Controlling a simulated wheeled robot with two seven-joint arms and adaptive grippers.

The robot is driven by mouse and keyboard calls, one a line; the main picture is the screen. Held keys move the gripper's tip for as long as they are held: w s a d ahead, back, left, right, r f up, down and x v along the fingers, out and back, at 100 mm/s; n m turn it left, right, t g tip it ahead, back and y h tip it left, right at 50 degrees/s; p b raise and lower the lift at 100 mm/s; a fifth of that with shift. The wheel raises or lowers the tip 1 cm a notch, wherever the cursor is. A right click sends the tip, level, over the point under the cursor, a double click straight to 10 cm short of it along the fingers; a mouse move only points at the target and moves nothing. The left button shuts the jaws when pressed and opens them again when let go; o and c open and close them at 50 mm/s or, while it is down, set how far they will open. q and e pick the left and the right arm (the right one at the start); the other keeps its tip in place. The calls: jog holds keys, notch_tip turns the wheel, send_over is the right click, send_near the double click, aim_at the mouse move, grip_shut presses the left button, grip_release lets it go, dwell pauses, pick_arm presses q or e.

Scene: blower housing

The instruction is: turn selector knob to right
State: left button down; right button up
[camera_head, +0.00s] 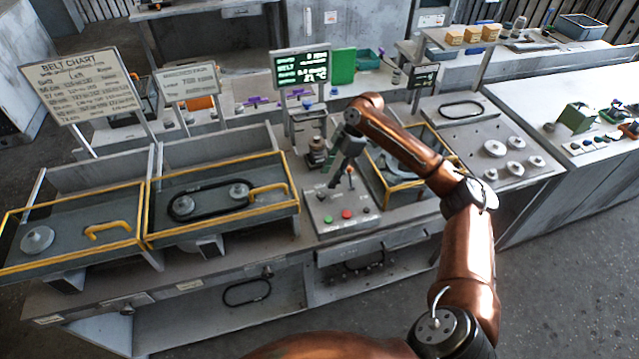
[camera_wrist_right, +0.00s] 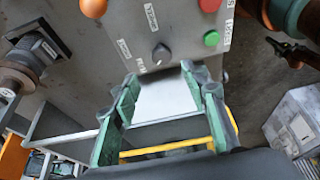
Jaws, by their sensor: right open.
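The selector knob (camera_wrist_right: 161,52) is a small dark round knob on the grey control panel (camera_wrist_right: 125,22), with small printed labels beside it. In the head view the panel (camera_head: 334,229) stands mid-bench, and the knob is hard to make out there. My right gripper (camera_head: 334,184) hangs low over the panel's back left part, pointing down. In the right wrist view its two fingers (camera_wrist_right: 160,78) are spread, with nothing between them. The knob shows just beyond the fingertips, roughly centred, apparently not touched. My left gripper is out of view.
A green button (camera_wrist_right: 211,38), a red button (camera_wrist_right: 208,4) and an orange ball-topped lever (camera_wrist_right: 93,8) sit near the knob. A yellow-edged tray with a belt (camera_head: 222,209) stands left of the panel. A lit display (camera_head: 301,66) rises behind.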

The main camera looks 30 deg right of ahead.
aim_at(322, 194)
jog(key=x, duration=0.6)
jog(key=shift+s+d+f, duration=0.1)
jog(key=shift+s+d, duration=0.15)
jog(key=shift+a+f, duration=0.15)
jog(key=shift+f, duration=0.15)
jog(key=shift+a+f, duration=0.1)
jog(key=shift+f, duration=0.1)
jog(key=c, duration=0.8)
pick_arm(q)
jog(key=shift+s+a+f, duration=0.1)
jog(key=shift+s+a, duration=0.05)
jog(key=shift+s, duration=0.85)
pick_arm(e)
grip_shut()
